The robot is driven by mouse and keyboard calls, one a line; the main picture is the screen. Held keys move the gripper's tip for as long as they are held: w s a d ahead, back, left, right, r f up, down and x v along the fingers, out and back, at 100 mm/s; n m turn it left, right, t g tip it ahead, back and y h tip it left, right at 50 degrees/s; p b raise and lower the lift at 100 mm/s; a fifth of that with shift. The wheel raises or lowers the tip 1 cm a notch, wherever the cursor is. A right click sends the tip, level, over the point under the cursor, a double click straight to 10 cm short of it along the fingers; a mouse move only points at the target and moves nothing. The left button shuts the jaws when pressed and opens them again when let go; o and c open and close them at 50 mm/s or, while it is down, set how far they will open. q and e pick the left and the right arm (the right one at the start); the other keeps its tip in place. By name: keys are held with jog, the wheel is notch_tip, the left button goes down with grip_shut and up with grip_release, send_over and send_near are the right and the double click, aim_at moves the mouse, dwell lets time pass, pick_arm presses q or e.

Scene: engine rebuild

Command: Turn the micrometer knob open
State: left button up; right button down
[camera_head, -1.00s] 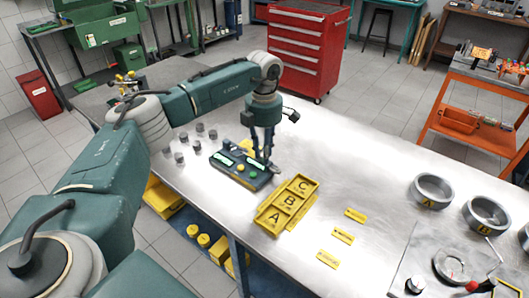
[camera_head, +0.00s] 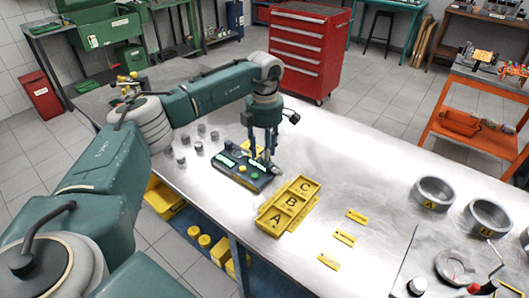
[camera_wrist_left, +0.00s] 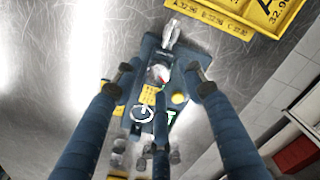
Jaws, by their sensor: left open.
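The micrometer stand is a dark blue base (camera_head: 240,176) on the bench with pale green strips and yellow and green buttons. A silver knob (camera_wrist_left: 172,33) sticks out at its far end in the left wrist view, the right end in the head view. My left gripper (camera_head: 267,157) points down over the right part of the base, beside the knob. In the left wrist view its blue fingers (camera_wrist_left: 162,82) are spread above the base with nothing gripped between them. The fingers hide part of the base. My right gripper is not in view.
A yellow tray marked A, B, C (camera_head: 290,206) lies close to the right of the stand. Several small grey cylinders (camera_head: 199,134) stand to its left. Yellow labels (camera_head: 344,238) and metal rings (camera_head: 434,193) lie farther right, with bare bench between.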

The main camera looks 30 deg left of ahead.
pick_arm(q)
notch_tip(320, 180, up, 12)
dwell(0.5)
dwell(0.3)
